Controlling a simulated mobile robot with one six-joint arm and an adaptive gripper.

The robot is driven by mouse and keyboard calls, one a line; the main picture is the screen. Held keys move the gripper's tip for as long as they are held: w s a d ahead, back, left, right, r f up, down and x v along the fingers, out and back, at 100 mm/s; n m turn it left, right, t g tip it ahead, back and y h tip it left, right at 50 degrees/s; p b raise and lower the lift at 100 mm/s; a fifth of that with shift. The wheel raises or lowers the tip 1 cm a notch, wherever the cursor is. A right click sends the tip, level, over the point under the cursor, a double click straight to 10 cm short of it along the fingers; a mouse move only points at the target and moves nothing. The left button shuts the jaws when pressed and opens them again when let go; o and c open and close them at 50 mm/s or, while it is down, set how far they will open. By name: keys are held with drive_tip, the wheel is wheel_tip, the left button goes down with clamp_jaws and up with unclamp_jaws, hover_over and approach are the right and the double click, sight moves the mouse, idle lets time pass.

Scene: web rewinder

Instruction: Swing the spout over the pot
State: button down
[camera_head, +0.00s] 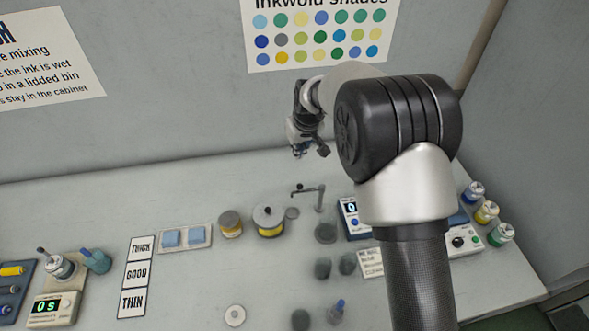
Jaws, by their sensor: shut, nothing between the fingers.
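A grey spout (307,189) on a thin upright post stands on the bench near the middle. Its arm points left, and its end is near a yellow-banded pot (268,231) with a dark top. I cannot tell whether the spout's tip is over that pot or behind it. A second yellow-banded pot (230,231) stands to the left. A small grey disc (292,213) lies just right of the nearer pot. My gripper (298,151) is shut and empty, above the back of the bench, apart from the spout. It is small and dark in this view.
Dark round pots (325,233) stand in front of the spout post. A display unit (352,218) stands to its right, partly hidden by my arm. Small jars (487,211) stand far right. The back left bench is clear.

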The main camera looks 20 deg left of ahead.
drive_tip(key=shift+a+f, duration=0.4)
drive_tip(key=shift+f, duration=0.1)
wheel_tip(320, 180, down, 10)
drive_tip(key=b, duration=0.1)
drive_tip(key=shift+s+d, duration=0.15)
drive_tip(key=shift+d, duration=0.05)
idle(0.4)
